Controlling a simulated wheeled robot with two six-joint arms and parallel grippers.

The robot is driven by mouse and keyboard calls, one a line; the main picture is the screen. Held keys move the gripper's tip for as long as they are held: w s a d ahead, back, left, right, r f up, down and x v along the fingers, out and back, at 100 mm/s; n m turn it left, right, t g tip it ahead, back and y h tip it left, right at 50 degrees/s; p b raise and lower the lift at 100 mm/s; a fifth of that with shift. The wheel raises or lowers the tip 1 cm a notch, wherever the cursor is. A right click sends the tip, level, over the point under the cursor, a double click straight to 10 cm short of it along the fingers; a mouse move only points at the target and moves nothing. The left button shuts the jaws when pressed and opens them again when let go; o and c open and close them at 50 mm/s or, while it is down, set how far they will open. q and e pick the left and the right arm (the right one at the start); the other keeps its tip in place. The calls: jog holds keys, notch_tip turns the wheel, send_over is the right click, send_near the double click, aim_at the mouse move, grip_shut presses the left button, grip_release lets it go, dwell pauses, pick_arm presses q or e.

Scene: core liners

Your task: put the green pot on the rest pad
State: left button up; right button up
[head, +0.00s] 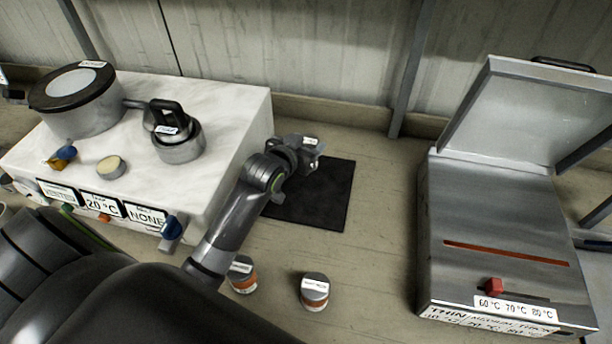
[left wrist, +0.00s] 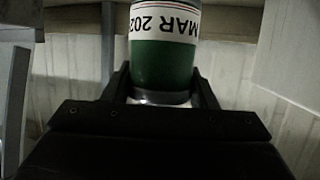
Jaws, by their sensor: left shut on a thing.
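The green pot (left wrist: 162,65) has a white label reading "MAR 202", upside down in the left wrist view, and a grey rim at its near end. My left gripper (left wrist: 162,92) is shut on it, one finger on each side. In the head view my left gripper (head: 306,148) is over the upper left edge of a black square mat, which looks like the rest pad (head: 328,200). The pot's green body is hardly seen there; only a small white label shows at the gripper. I cannot tell its height above the pad. My right gripper is not in view.
Two small pots with orange bands, one left (head: 242,275) and one right (head: 315,291), stand in front of the pad. A white marble-topped unit (head: 235,100) with metal vessels is at left. A metal box with raised lid (head: 500,235) is at right.

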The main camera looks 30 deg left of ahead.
pick_arm(q)
notch_tip(320, 180, down, 4)
jog(key=shift+f, duration=0.2)
jog(key=shift+a+f, duration=0.1)
jog(key=shift+f, duration=0.25)
notch_tip(320, 180, down, 2)
jog(key=shift+f, duration=0.65)
jog(key=o, duration=0.6)
jog(key=shift+f, duration=0.2)
jog(key=o, duration=0.4)
jog(key=shift+o, duration=0.2)
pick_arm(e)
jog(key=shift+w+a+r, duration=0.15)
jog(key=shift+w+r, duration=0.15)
